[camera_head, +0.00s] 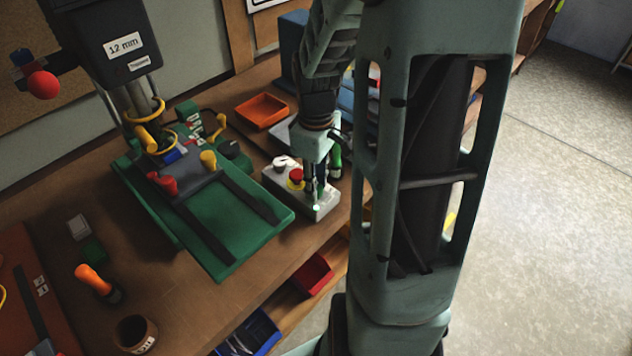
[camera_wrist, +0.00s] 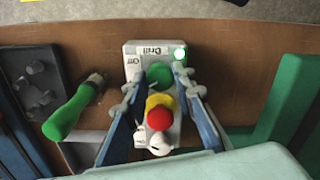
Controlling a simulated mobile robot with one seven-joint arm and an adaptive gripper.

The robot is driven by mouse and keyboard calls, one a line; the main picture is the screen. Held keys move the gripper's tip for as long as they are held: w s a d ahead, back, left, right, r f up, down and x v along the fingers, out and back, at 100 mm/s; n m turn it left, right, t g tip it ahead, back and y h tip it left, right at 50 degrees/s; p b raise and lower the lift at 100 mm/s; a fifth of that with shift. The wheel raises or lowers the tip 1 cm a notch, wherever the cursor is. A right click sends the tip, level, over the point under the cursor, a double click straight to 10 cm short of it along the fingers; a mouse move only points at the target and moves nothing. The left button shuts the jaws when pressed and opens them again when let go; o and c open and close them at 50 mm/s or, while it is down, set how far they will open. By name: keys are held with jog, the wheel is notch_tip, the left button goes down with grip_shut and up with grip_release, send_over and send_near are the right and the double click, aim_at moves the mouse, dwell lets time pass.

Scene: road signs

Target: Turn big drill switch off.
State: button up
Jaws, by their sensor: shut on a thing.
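The light grey control box labelled "Drill" (camera_wrist: 150,49) lies on the wooden bench; it also shows in the head view (camera_head: 325,208). A green round switch (camera_wrist: 159,74) is near its labelled end, and a small lamp (camera_wrist: 180,53) beside the label glows green. My gripper (camera_wrist: 158,80) reaches over the box with its two fingers on either side of the green switch, shut on it. In the head view my gripper (camera_head: 313,190) comes down onto the box and hides the switch. A red stop button on a yellow collar (camera_wrist: 159,118) and a white knob (camera_wrist: 160,144) are nearer the palm.
The green drill press base (camera_head: 240,225) stands left of the box. An orange tray (camera_head: 262,111) is behind. A green-handled tool (camera_wrist: 72,113) lies beside the box in the wrist view. An orange-handled tool (camera_head: 92,279) and a brown cup (camera_head: 135,335) are at front left.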

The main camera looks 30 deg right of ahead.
grip_shut()
jog(key=shift+m, duration=0.4)
jog(key=m+b, duration=0.1)
jog(key=m, duration=0.4)
jog(key=shift+m, duration=0.3)
jog(key=m, duration=0.5)
jog(key=shift+b, duration=0.35)
jog(key=shift+m, duration=0.4)
jog(key=o, duration=1)
grip_release()
jog(key=shift+o, duration=0.2)
